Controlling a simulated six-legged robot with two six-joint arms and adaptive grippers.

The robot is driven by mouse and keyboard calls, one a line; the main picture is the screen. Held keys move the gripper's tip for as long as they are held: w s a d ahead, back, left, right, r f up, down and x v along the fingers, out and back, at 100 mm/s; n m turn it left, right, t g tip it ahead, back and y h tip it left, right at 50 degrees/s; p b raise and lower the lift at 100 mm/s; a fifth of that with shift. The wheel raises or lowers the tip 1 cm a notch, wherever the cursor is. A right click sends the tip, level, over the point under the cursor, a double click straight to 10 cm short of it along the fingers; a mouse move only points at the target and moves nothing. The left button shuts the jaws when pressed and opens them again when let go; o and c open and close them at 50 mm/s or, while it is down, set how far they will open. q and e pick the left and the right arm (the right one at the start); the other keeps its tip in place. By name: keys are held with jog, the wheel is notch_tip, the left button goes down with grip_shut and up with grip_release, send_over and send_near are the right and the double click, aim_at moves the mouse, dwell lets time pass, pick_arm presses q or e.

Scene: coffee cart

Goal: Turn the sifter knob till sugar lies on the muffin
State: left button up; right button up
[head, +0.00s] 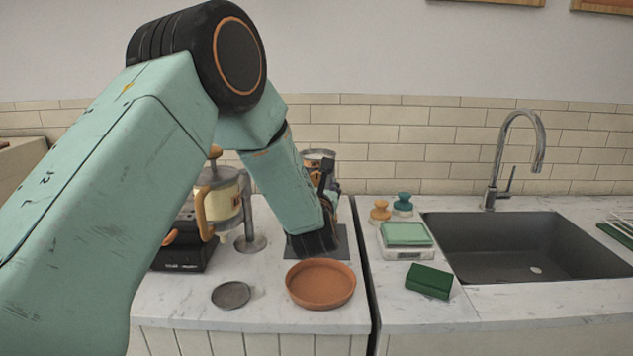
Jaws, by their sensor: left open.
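My left arm comes in from the left and crosses the counter. My left gripper (328,178) is open beside a metal canister with an orange part, which looks like the sifter (318,154). The arm and gripper cover most of the sifter, so I cannot make out its knob or whether the gripper touches it. A dark square mat (341,246) lies under the gripper. I see no muffin or sugar; the arm may hide them. My right gripper is not in view.
A terracotta dish (320,284) and a grey disc (231,295) lie in front. A cream press with an orange handle (222,204) stands left.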

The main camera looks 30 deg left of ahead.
pick_arm(q)
jog(key=shift+w, duration=0.35)
jog(key=shift+a, duration=0.15)
jog(key=shift+c, duration=0.2)
jog(key=shift+c, duration=0.9)
jog(key=c, duration=0.9)
jog(key=shift+c, duration=0.2)
jog(key=shift+m, duration=0.3)
